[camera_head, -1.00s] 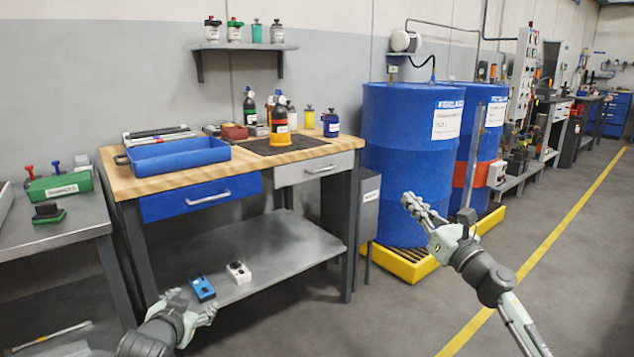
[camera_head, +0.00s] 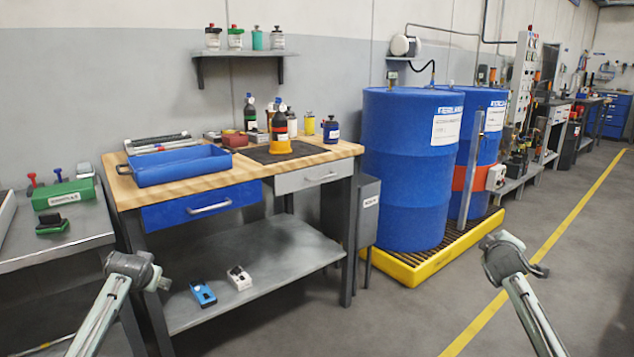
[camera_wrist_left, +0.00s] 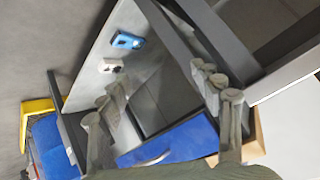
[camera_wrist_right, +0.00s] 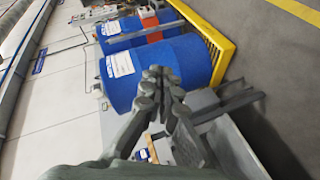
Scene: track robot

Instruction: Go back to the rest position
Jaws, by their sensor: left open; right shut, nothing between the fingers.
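My left gripper (camera_wrist_left: 158,82) is open in the left wrist view, with its two fingers spread wide and nothing between them. Behind it are the lower shelf and the blue drawer of the workbench. My right gripper (camera_wrist_right: 162,78) is shut and empty in the right wrist view, its fingertips together in front of the blue drums. In the head view both forearms rise from the bottom edge, the left one in front of the workbench's left leg, the right one over open floor. The fingers of both grippers are mostly hidden there.
The workbench (camera_head: 222,213) holds a blue tray (camera_head: 178,167) and several bottles. Its lower shelf (camera_head: 255,262) carries a blue device (camera_head: 203,293) and a white device (camera_head: 239,278). Blue drums (camera_head: 410,180) stand on a yellow pallet (camera_head: 412,273). The floor at right is clear.

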